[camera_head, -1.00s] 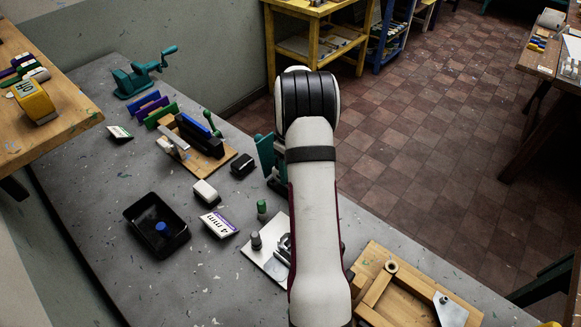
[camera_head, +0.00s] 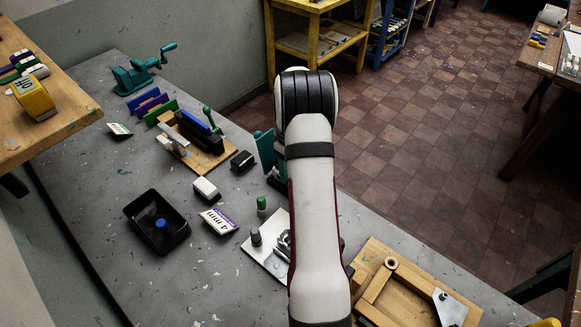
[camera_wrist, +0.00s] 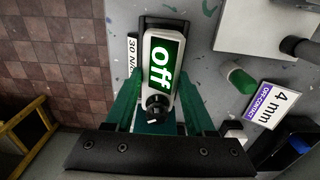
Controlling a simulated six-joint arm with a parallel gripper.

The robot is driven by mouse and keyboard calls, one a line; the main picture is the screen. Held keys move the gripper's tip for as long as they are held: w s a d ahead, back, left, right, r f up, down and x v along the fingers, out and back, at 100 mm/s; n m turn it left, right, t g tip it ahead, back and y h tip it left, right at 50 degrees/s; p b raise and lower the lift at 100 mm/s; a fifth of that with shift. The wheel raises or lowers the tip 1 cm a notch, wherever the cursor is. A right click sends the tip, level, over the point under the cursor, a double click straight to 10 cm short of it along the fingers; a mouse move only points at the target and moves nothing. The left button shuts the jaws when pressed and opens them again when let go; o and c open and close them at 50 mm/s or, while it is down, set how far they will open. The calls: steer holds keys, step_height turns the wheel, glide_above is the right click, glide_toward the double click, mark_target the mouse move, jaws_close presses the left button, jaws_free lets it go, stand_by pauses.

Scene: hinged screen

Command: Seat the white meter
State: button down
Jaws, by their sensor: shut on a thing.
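The white meter (camera_wrist: 158,90) has a green screen reading "off" and a black knob at its near end. It shows in the middle of the wrist view. My gripper (camera_wrist: 160,102) is shut on it, with a teal finger along each side. A dark edge shows around the meter's far end; I cannot tell whether it is a holder or whether the meter rests on it. In the head view my arm hides the meter, and a teal part shows just left of the arm.
A "30 N/c..." card (camera_wrist: 132,70) lies close left of the meter, partly hidden. A "4 mm" card (camera_head: 218,221), a green-topped cylinder (camera_head: 262,206), a metal plate (camera_head: 262,258) and a black tray (camera_head: 157,224) stand nearby. A wooden frame (camera_head: 372,290) lies at the right.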

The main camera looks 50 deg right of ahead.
steer(key=shift+f, duration=0.55)
steer(key=shift+c, duration=0.8)
jaws_free()
step_height(320, 180, up, 16)
steer(key=shift+f, duration=0.1)
